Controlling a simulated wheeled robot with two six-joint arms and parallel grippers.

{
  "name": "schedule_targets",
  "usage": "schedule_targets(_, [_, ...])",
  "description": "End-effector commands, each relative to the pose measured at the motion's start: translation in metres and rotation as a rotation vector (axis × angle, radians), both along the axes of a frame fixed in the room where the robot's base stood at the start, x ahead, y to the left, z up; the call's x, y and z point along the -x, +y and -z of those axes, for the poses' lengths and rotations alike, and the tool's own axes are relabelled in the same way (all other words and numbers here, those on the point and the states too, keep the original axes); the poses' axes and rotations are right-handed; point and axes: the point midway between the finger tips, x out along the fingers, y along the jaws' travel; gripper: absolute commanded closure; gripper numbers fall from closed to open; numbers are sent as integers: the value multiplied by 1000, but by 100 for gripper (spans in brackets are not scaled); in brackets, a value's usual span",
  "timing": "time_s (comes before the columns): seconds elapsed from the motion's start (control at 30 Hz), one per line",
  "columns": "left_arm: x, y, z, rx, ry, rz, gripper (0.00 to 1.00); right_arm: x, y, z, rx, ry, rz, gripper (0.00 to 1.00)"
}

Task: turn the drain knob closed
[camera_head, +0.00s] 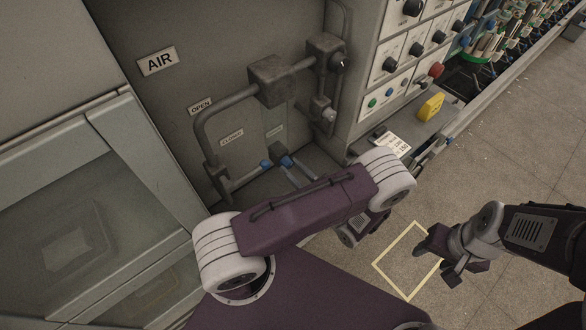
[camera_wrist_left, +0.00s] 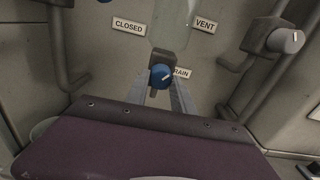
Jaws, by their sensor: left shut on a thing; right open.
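The drain knob (camera_wrist_left: 160,76) is blue and round, with a pale line slanting up to the right. It sits on a dark block low on the grey panel in the left wrist view. My left gripper (camera_wrist_left: 161,84) has one finger on each side of the knob and is shut on it. In the head view my left arm covers much of this gripper. My right gripper (camera_head: 441,260) is open and empty over the floor.
Grey pipes (camera_head: 205,135) and a valve box (camera_head: 276,80) stand out from the panel above the knob.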

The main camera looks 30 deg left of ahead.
Motion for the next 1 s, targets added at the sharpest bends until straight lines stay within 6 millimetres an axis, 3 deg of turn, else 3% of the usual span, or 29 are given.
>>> schedule_targets(0.27, [0,0,2,62,-147,0,100,0,0,10,0,0,0,48])
schedule_targets(1.0, [-1,-1,3,329,-794,0,100,0,0,54,0,0,0,48])
